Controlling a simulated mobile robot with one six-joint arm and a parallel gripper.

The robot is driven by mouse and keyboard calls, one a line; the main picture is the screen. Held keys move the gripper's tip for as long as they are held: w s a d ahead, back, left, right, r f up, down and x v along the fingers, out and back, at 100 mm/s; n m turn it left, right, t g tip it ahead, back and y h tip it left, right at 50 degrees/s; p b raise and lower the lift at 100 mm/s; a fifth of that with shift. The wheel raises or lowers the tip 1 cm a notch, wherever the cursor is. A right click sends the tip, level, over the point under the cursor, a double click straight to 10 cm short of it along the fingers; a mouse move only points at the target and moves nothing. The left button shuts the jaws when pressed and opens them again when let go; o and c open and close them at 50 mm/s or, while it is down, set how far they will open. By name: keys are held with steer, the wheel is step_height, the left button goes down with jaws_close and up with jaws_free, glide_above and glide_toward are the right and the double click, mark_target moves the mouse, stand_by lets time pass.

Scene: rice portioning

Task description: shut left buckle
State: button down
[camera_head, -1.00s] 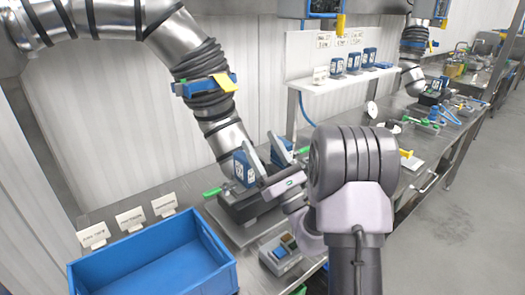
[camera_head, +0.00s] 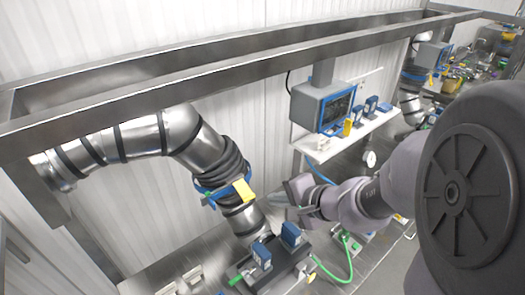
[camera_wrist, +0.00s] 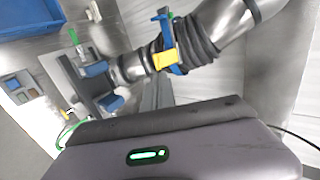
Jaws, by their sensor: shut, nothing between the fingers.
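Two blue blocks, which look like the buckles, stand on a dark base unit (camera_head: 285,274) below a steel duct. The left one (camera_head: 262,254) and the right one (camera_head: 291,234) look upright in the head view. They also show in the wrist view, one (camera_wrist: 95,70) above the other (camera_wrist: 112,103). I cannot tell from these frames whether either is fastened.
The steel duct (camera_head: 196,143) with a blue band and yellow tag (camera_head: 243,190) comes down just left of my gripper. A blue-framed screen (camera_head: 322,106) hangs behind. A green hose (camera_head: 347,262) loops right of the base unit. A steel beam crosses above.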

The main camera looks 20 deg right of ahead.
mark_target(250, 198)
steer(key=shift+h, duration=0.3)
steer(key=x, duration=0.4)
steer(key=b+x, duration=0.1)
steer(key=x, duration=0.8)
steer(key=shift+d+f, duration=0.3)
steer(key=shift+f, duration=0.05)
